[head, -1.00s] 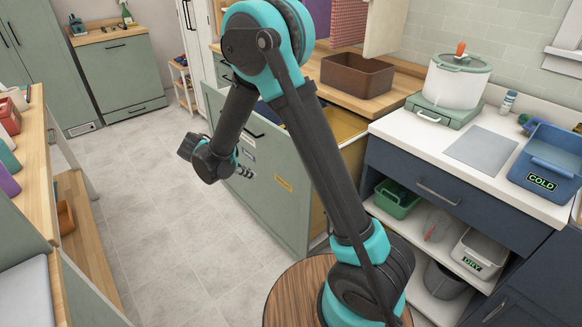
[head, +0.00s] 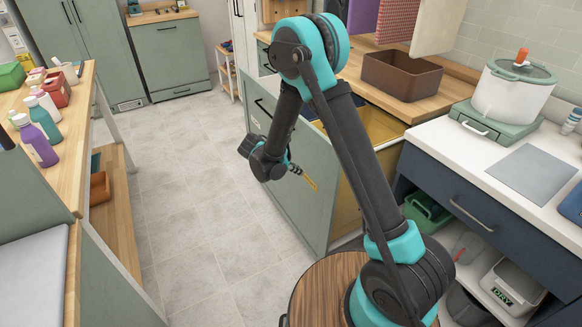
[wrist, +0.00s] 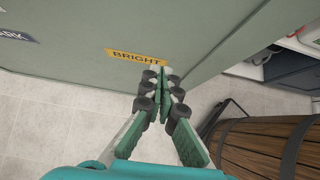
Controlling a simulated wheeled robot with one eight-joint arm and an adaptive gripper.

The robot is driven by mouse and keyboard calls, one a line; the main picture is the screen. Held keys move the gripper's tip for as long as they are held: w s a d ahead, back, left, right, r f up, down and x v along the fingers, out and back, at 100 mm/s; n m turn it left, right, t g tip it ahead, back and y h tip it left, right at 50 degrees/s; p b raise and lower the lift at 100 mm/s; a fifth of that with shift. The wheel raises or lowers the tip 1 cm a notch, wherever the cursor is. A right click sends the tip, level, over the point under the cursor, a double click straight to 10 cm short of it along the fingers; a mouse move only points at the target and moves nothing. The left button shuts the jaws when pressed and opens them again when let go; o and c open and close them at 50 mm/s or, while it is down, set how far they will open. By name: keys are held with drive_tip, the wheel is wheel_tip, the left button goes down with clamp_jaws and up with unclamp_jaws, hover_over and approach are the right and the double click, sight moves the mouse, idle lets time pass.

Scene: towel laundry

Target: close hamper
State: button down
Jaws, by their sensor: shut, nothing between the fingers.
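The hamper is a pale green pull-out unit that stands open from under the wooden counter. Its front panel (head: 285,185) faces left, and its yellow inside (head: 385,125) shows behind the arm. My gripper (head: 302,175) is shut and empty, in front of the panel near the BRIGHT label. In the wrist view the closed fingers (wrist: 161,88) point at the panel just right of that label. I cannot tell whether they touch it.
A brown bin (head: 402,78) sits on the wooden counter. A white pot (head: 515,92) stands on the white counter at right. A shelf with bottles (head: 38,145) runs along the left. The tiled floor (head: 185,200) between is clear.

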sight(315, 171)
drive_tip(key=w+d, duration=0.1)
drive_tip(key=w+d+f, duration=0.1)
drive_tip(key=d, duration=0.1)
drive_tip(key=shift+w+d, duration=0.2)
drive_tip(key=shift+d, duration=0.1)
drive_tip(key=shift+w+d, duration=0.15)
drive_tip(key=shift+d, duration=0.1)
drive_tip(key=shift+w+d, duration=0.1)
